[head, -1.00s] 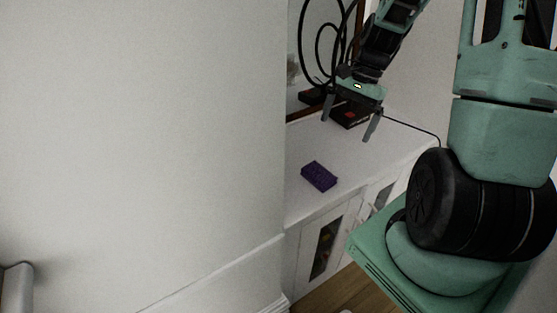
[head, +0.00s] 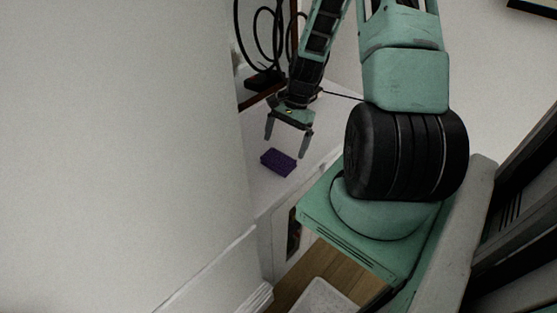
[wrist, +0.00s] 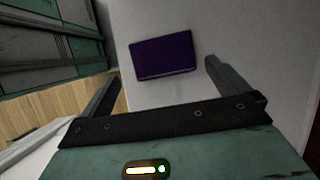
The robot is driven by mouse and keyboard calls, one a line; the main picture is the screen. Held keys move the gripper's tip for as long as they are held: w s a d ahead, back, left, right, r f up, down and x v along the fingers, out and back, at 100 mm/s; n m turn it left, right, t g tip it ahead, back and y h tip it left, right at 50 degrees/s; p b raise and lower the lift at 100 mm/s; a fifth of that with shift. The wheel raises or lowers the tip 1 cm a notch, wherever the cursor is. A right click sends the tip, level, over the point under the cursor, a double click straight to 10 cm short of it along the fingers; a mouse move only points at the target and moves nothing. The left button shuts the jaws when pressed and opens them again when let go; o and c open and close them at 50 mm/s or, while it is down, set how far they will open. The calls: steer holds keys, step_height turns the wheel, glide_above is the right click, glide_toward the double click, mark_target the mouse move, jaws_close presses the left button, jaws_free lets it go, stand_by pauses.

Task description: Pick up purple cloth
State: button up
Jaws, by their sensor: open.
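The purple cloth (head: 279,162) is a small dark purple folded block lying on the white cabinet top (head: 262,190). In the wrist view the purple cloth (wrist: 165,56) lies beyond the fingertips, between their lines. My gripper (head: 287,146) is open and empty, with its fingers pointing down just above and behind the cloth in the head view. It also shows in the wrist view (wrist: 162,75), with both fingers apart and not seen touching the cloth.
A white wall (head: 120,150) fills the left side of the head view, close to the cabinet. Black coiled cable (head: 262,40) stands behind the gripper. Wooden floor (head: 330,284) and a pale bin-like object (head: 325,297) are below at the front.

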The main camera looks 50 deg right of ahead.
mark_target(279, 158)
steer(key=shift+p+x, duration=0.8)
steer(key=shift+x, duration=1.95)
steer(key=shift+w, duration=0.2)
steer(key=c, duration=0.8)
